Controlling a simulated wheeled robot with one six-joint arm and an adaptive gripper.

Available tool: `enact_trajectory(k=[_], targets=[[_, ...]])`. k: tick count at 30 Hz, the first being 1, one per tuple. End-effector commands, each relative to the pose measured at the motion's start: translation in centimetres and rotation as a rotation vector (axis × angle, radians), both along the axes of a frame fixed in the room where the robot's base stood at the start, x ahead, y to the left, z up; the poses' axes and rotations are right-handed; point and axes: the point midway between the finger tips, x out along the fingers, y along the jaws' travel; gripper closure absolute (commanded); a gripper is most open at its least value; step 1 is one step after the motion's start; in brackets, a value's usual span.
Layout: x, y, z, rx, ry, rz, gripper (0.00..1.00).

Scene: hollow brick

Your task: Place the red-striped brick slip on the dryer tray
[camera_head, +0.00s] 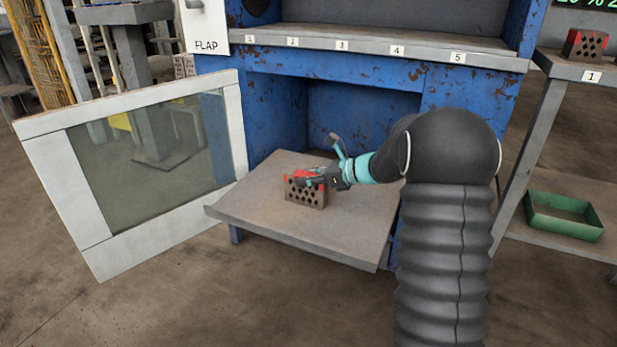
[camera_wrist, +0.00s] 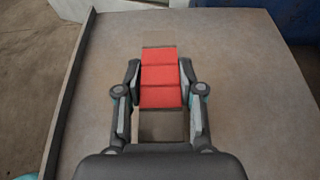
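The red-striped brick (camera_head: 306,195) is a dark hollow block with rows of holes in its side and red on top. In the head view it is at the dryer tray (camera_head: 350,243), a flat grey-brown plate in front of the blue dryer. My gripper (camera_head: 312,180) reaches it from the right. In the wrist view the red top (camera_wrist: 161,82) lies between the two fingers of my gripper (camera_wrist: 161,70), which look shut on its sides. Any small gap under the brick is hidden.
A framed glass door (camera_head: 150,150) stands open at left. A ledge (camera_head: 370,48) with numbers 1 to 5 runs above the dryer opening. At right a shelf holds another red-topped brick (camera_head: 585,45) and, lower, a green bin (camera_head: 563,217). The tray around the brick is clear.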

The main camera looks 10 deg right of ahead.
Motion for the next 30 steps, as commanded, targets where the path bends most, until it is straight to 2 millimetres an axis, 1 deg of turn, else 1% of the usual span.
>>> enact_trajectory(k=[1, 2, 10, 14, 17, 27, 30], targets=[[0.0, 0.0, 0.0, 0.0, 0.0, 0.0, 0.47], [0.0, 0.0, 0.0, 0.0, 0.0, 0.0, 0.39], [0.0, 0.0, 0.1, 0.0, 0.0, 0.0, 0.39], [0.0, -0.1, 0.6, -0.001, -0.001, -0.001, 0.39], [-0.7, -1.0, 0.9, 0.0, 0.0, -0.001, 0.39], [-4.3, -6.0, 3.5, 0.0, 0.0, -0.004, 0.39], [-5.2, -7.3, 4.1, -0.001, 0.0, -0.004, 0.39]])
